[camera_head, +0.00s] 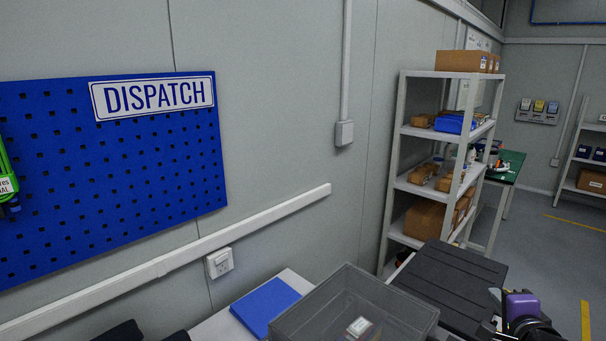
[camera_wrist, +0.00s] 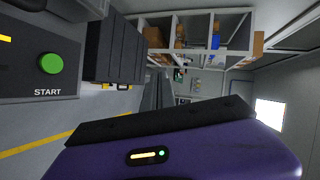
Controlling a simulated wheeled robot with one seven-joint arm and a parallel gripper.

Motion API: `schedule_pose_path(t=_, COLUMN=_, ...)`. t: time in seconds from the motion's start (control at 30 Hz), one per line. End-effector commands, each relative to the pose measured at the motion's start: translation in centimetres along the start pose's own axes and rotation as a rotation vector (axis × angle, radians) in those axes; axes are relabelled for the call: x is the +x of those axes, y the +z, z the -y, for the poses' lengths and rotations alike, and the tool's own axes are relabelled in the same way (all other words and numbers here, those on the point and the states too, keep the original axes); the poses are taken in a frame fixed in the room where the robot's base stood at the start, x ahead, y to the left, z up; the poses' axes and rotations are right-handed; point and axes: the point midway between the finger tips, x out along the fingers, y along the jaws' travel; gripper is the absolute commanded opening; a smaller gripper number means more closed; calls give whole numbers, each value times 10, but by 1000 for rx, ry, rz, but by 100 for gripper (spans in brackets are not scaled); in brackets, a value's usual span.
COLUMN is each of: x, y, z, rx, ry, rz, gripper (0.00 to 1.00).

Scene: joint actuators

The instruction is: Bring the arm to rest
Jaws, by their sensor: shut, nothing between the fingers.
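My gripper (camera_wrist: 161,88) shows in the wrist view, with its purple housing along the bottom and a dark bar across it. Its dark fingers are together near the middle of the picture, with nothing seen between them. In the head view, a purple and black part of my arm shows at the bottom right corner; I cannot make out the fingertips there. The rest of the arm is out of the picture.
A grey open bin (camera_head: 372,284) holding a small box (camera_head: 359,327) stands at the bottom of the head view. A dark ribbed surface (camera_head: 452,285) lies right of it. A white shelf unit (camera_head: 393,205) stands behind. The wrist view shows a green START button (camera_wrist: 51,64).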

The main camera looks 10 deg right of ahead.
Motion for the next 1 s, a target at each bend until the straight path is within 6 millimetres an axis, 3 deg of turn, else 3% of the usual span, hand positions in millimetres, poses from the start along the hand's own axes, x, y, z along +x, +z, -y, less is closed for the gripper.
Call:
schedule_pose_path(t=0.17, x=-35, y=9, z=-11, rx=-413, ry=-141, rz=-63, gripper=0)
schedule_pose_path(t=0.5, x=-131, y=60, z=-57, rx=-1046, ry=-361, rz=-117, gripper=0)
schedule_pose_path(t=0.7, x=-197, y=92, z=-93, rx=-1286, ry=-461, rz=-109, gripper=0)
schedule_pose_path(t=1.0, x=-302, y=126, z=-145, rx=-1482, ry=-546, rz=-44, gripper=0)
